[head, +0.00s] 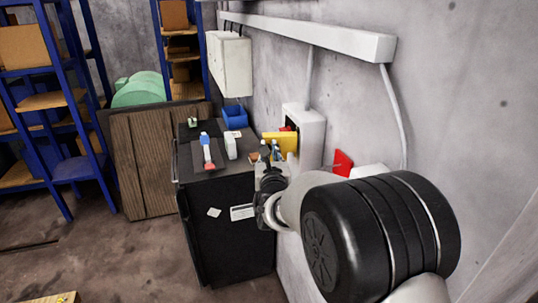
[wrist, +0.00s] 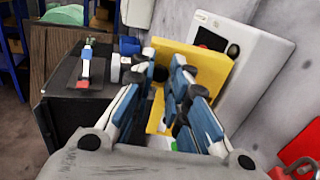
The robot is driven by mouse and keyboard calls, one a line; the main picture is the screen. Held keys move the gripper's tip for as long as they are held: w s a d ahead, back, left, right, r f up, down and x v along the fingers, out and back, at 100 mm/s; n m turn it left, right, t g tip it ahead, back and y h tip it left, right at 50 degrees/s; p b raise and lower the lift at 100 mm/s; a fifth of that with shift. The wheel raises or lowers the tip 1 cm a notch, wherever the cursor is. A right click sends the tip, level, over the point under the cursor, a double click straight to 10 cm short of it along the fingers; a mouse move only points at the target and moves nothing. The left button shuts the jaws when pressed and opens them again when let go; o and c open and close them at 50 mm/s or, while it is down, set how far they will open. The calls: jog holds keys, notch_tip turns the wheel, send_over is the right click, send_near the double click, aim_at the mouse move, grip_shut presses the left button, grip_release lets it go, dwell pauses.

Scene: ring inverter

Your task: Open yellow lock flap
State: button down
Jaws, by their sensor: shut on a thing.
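The yellow lock flap (head: 282,140) stands out from the front of a white wall box (head: 312,132). In the wrist view the flap (wrist: 216,72) is a yellow plate with a cut-out, in front of the white box (wrist: 268,45). My gripper (head: 268,156) is at the flap's near side. In the wrist view its blue-padded fingers (wrist: 165,75) are close together on the flap's left part, shut on it. The fingers hide the gripped edge. A red part (wrist: 206,38) shows partly behind the flap.
A black cabinet (head: 232,222) stands below, with small items and a blue bin (head: 235,117) on top. A red piece (head: 343,162) is on the wall at right. A grey box (head: 230,64) and a conduit (head: 310,37) are above.

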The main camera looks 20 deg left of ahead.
jog(key=shift+r, duration=0.2)
jog(key=c, duration=1.6)
grip_release()
jog(key=shift+f, duration=0.15)
jog(key=shift+o, duration=0.2)
jog(key=v, duration=1.2)
jog(key=shift+c, duration=0.4)
